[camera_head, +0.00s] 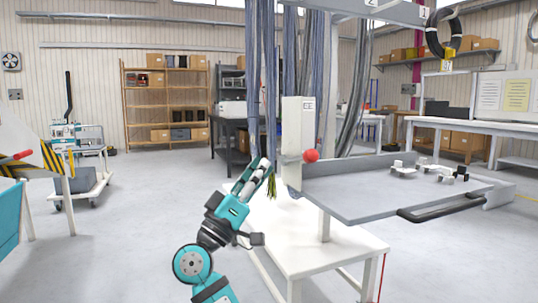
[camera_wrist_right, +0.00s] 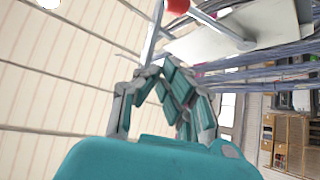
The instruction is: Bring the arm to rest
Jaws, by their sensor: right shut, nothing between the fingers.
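My right gripper (camera_head: 262,168) is raised in front of the white table in the head view, its fingers pointing up and to the right. It is shut and empty. In the right wrist view its teal and grey fingers (camera_wrist_right: 166,72) come together above the teal palm. The red ball knob (camera_head: 311,155) of a lever on the white post unit marked "EE" (camera_head: 297,125) is just right of the fingers in the picture. The knob also shows at the top of the right wrist view (camera_wrist_right: 177,5), apart from the fingers. My left gripper is not in view.
A white table (camera_head: 345,243) carries a grey tray (camera_head: 350,203) with small white and black pieces and a black handle (camera_head: 445,212). Grey-blue cables (camera_head: 290,60) hang behind my gripper. A cart (camera_head: 85,183) stands at the left. The floor between is clear.

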